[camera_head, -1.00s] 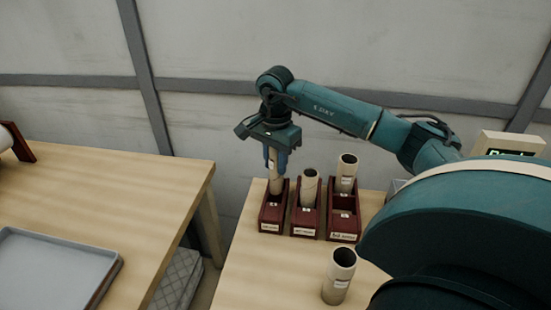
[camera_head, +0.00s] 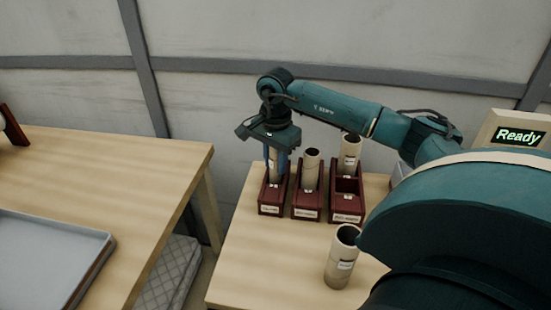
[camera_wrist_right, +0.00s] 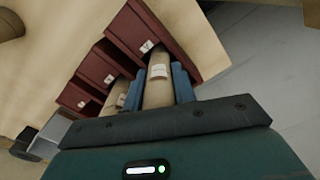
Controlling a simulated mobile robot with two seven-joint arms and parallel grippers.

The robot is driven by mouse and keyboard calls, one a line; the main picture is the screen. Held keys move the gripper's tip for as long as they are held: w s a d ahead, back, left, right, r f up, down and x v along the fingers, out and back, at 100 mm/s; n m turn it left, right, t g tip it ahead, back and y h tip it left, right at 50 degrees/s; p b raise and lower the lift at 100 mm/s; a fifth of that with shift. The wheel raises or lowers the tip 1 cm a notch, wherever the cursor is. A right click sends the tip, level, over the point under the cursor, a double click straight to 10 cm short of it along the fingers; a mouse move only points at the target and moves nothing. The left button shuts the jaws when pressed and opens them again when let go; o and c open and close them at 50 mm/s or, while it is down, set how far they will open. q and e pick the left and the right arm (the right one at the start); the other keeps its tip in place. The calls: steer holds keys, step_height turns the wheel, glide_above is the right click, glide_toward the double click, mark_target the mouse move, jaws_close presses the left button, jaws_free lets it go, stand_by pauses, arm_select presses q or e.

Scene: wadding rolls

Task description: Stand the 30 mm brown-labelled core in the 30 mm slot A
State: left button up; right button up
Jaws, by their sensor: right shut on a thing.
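My right gripper (camera_head: 275,166) is shut on a tan core (camera_head: 275,172), which also shows between the blue fingers in the wrist view (camera_wrist_right: 160,85). The core is upright, with its lower end inside the left dark-red rack (camera_head: 271,209). I cannot tell whether it touches the bottom. It bears a pale label (camera_wrist_right: 159,71); I cannot read it or make out a brown colour. The rack's front tag is too small to read, so I cannot tell which slot is A. My left gripper is not in view.
A middle rack (camera_head: 306,213) and a right rack (camera_head: 345,217) stand close beside it, each holding an upright core. Another core (camera_head: 341,262) stands loose in front. A "Ready" display (camera_head: 519,136) is at right. A grey tray (camera_head: 98,266) lies on the left table.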

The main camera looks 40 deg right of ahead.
steer(key=shift+f, duration=0.1)
steer(key=o, duration=0.7)
steer(key=shift+o, duration=1.6)
step_height(320, 180, up, 13)
steer(key=shift+r, duration=0.1)
